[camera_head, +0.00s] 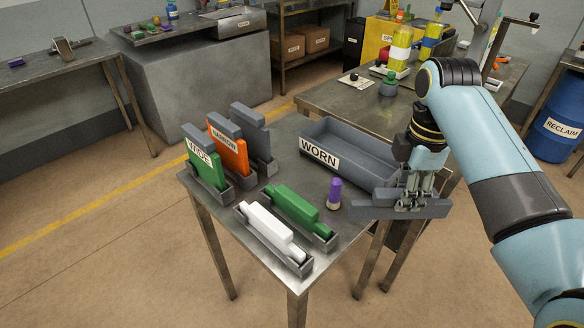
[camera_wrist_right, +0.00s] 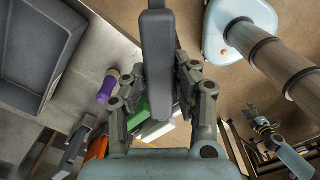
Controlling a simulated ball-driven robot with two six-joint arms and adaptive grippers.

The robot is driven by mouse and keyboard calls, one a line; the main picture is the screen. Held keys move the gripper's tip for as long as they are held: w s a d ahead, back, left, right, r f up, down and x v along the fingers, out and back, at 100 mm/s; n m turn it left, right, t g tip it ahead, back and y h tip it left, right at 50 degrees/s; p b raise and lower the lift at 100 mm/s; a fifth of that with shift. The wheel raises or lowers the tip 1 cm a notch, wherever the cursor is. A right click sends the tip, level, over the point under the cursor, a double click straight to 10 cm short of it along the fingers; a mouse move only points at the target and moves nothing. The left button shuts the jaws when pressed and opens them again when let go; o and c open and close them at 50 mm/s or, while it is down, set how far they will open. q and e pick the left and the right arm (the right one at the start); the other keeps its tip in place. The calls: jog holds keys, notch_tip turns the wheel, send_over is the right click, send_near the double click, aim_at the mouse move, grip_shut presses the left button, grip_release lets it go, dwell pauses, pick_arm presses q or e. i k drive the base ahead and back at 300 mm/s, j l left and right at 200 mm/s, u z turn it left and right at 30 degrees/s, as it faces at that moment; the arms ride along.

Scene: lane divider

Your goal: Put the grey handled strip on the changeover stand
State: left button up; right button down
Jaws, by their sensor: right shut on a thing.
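My right gripper (camera_head: 403,190) is shut on a long grey strip (camera_head: 372,207), which it holds level past the right end of the metal table (camera_head: 265,285). The strip (camera_wrist_right: 157,55) runs up between the fingers in the right wrist view. I take this small table to be the changeover stand. A green handled strip (camera_head: 297,205) and a white one (camera_head: 268,228) lie in grey holders on it. My left gripper is out of the head view; a small dark shape that seems to be it (camera_wrist_right: 266,128) shows in the wrist view, too small to read.
A grey bin marked WORN (camera_head: 350,135) stands behind the strip. A purple-topped piece (camera_head: 335,192) stands beside it. Upright green WIDE (camera_head: 203,163), orange (camera_head: 232,150) and grey (camera_head: 258,140) pieces fill the table's left side. Another bench (camera_head: 340,100) stands behind.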

aim_at(297, 184)
jog(key=i+j, duration=0.7)
jog(key=j, duration=0.2)
